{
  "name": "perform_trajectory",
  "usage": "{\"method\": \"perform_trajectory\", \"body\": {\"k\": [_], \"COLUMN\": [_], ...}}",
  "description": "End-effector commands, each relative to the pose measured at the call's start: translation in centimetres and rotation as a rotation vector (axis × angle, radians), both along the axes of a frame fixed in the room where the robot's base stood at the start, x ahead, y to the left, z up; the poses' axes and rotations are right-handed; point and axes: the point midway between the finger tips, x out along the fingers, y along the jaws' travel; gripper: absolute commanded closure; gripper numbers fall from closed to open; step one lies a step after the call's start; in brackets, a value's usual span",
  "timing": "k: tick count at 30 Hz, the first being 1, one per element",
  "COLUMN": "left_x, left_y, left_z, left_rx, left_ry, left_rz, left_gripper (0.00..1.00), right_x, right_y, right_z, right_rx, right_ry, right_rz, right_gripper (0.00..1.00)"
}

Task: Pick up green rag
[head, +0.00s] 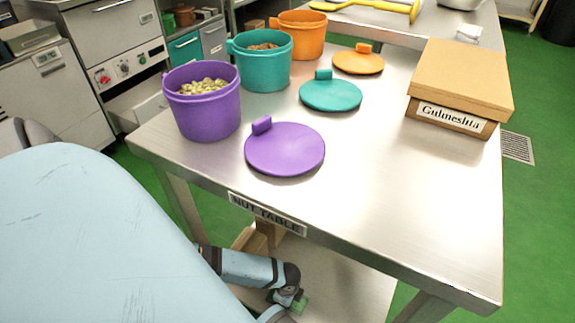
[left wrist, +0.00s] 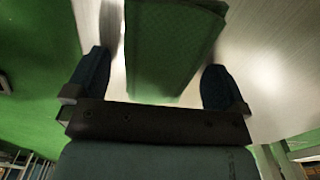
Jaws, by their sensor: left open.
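The green rag (left wrist: 172,45) lies on a pale metal surface in the left wrist view, between the two dark fingers of my left gripper (left wrist: 156,70). The fingers are spread, with a gap on each side of the rag. In the head view my left gripper (head: 292,292) is below the tabletop, over the table's lower shelf. A small bit of green rag (head: 302,305) shows beside it; the rest is hidden by the gripper and arm. My right gripper is not in view.
The nut table (head: 420,220) stands above my left arm, its front edge close. On it are purple (head: 208,115), teal (head: 265,70) and orange (head: 300,40) buckets, their lids and a cardboard box (head: 460,80). Wooden pieces (head: 262,236) are on the lower shelf (head: 350,285).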

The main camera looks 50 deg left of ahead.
Motion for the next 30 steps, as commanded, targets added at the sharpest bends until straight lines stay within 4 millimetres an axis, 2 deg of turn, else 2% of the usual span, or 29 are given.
{"method": "perform_trajectory", "body": {"k": [4,9,11,23,26,30], "left_x": [0.0,0.0,0.0,0.0,0.1,0.1], "left_y": [0.0,0.0,0.0,0.0,0.0,0.0], "left_z": [0.2,0.2,0.2,0.8,1.9,4.3], "left_rx": [0.0,0.0,0.0,0.0,-0.001,0.0], "left_ry": [0.0,0.0,0.0,-0.001,-0.001,-0.002], "left_rz": [0.0,0.0,0.0,0.0,0.0,0.0], "left_gripper": [0.02,0.41,0.53,0.53,0.53,0.53], "right_x": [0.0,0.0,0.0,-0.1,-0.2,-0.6], "right_y": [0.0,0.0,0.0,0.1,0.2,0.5], "right_z": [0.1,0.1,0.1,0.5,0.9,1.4], "right_rx": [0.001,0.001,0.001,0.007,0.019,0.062], "right_ry": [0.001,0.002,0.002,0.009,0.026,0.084], "right_rz": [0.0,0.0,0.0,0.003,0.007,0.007], "right_gripper": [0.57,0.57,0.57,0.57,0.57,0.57]}}
